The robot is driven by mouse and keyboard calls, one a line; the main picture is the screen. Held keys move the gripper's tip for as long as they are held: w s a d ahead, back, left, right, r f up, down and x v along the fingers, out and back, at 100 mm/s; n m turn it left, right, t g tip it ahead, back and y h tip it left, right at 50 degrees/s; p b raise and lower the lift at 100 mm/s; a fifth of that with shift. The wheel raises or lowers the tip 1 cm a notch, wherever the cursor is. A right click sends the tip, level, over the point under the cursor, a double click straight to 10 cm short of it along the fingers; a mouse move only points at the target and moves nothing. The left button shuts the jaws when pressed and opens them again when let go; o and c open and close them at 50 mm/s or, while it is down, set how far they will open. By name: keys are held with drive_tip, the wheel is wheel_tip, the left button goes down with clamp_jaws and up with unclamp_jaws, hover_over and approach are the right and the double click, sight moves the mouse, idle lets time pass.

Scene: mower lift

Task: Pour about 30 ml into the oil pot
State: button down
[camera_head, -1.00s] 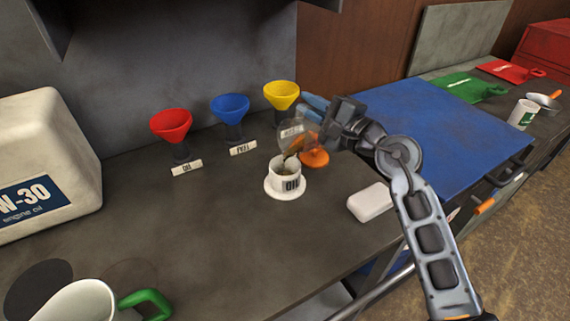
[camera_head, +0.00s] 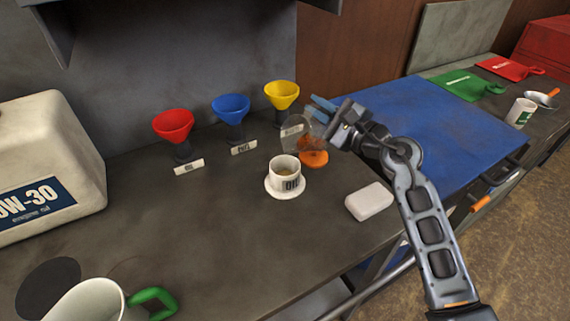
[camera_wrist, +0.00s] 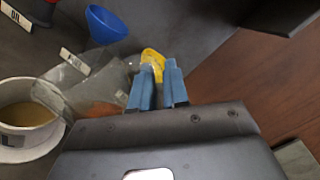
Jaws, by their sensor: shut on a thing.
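The oil pot (camera_head: 284,180) is a small white cup with an "OIL" label, upright on a white round base. Yellow-brown liquid shows inside it, also in the wrist view (camera_wrist: 38,112). My gripper (camera_head: 320,106) is at the pot's upper right, its blue fingers shut on a clear, labelled measuring cup (camera_head: 294,132). In the wrist view the blue fingers (camera_wrist: 158,75) are beside the clear cup (camera_wrist: 80,88), whose rim is close to the pot. No stream shows between cup and pot. The liquid level in the clear cup is hard to tell.
Red (camera_head: 173,124), blue (camera_head: 231,107) and yellow (camera_head: 281,94) funnels stand along the wall. A large oil canister (camera_head: 45,150) and a green-handled jug (camera_head: 90,303) are left.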

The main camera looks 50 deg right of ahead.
drive_tip(key=shift+r, duration=0.15)
drive_tip(key=shift+d+r+m+p, duration=0.1)
drive_tip(key=shift+d+m+p, duration=0.3)
drive_tip(key=shift+m+p, duration=0.4)
drive_tip(key=shift+d+f+m, duration=0.35)
drive_tip(key=shift+f+m, duration=0.15)
drive_tip(key=shift+f, duration=0.1)
drive_tip(key=shift+s+d+f+m, duration=0.1)
drive_tip(key=shift+d+f+m, duration=0.2)
drive_tip(key=shift+m, duration=0.1)
drive_tip(key=shift+d+r+m+p, duration=0.25)
drive_tip(key=shift+d+m+p, duration=0.05)
drive_tip(key=shift+p, duration=0.4)
drive_tip(key=d+f+m+p, duration=0.1)
drive_tip(key=d+f+m, duration=0.3)
drive_tip(key=d+m, duration=0.2)
drive_tip(key=shift+s+m, duration=0.25)
drive_tip(key=shift+m, duration=0.35)
